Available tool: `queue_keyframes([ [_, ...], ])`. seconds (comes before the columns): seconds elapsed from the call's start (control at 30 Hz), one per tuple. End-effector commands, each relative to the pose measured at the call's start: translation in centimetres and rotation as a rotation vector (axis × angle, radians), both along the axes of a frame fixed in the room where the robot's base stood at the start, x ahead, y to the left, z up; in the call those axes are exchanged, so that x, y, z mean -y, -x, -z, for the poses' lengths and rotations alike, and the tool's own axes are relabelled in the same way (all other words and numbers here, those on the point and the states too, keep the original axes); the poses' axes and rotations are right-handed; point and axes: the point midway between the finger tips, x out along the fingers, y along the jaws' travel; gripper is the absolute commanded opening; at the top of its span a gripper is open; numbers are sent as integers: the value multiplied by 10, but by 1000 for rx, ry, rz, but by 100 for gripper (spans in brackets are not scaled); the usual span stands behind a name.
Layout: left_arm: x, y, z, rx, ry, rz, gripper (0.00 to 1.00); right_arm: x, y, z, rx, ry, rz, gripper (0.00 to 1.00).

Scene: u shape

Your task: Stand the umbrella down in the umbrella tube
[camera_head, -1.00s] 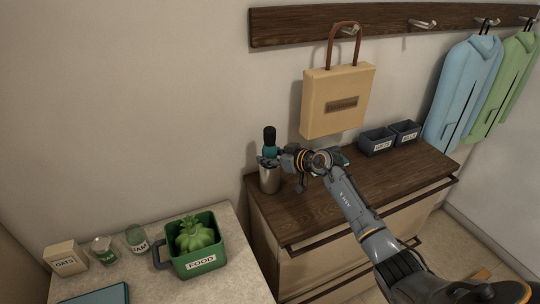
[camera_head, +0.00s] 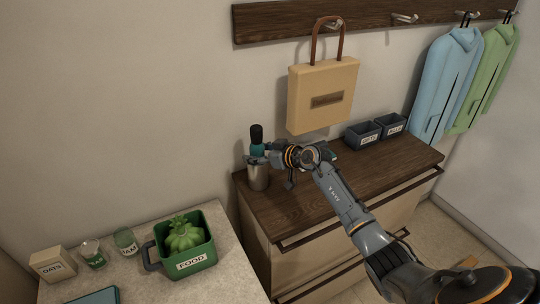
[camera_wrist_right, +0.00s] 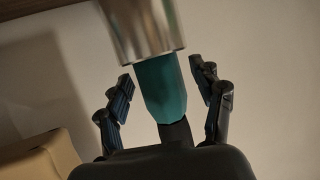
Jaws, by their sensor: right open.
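The umbrella is teal with a black handle (camera_head: 257,136). It stands upright with its lower part inside the metal umbrella tube (camera_head: 259,178), on the left end of the dark wooden dresser top. My right gripper (camera_head: 262,160) is at the tube's mouth. In the right wrist view the teal umbrella (camera_wrist_right: 160,92) runs into the silver tube (camera_wrist_right: 145,22). The fingers of my right gripper (camera_wrist_right: 163,84) are spread on both sides of it, with gaps. The part inside the tube is hidden. My left gripper is not in view.
Two dark labelled bins (camera_head: 362,136) stand at the back of the dresser (camera_head: 300,198). A tan bag (camera_head: 322,95) and coats (camera_head: 445,85) hang above. A counter at lower left holds a green FOOD bin (camera_head: 190,252), jars and an oats box (camera_head: 52,264).

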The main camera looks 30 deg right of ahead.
Motion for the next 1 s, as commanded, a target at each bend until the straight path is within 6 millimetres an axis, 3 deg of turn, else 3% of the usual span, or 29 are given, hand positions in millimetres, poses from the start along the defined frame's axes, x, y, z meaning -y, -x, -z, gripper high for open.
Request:
queue_keyframes([
  [0.6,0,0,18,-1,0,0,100,32,92,-37,-2,1,0,67],
  [1.0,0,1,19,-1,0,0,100,35,102,-43,-2,0,-1,67],
])
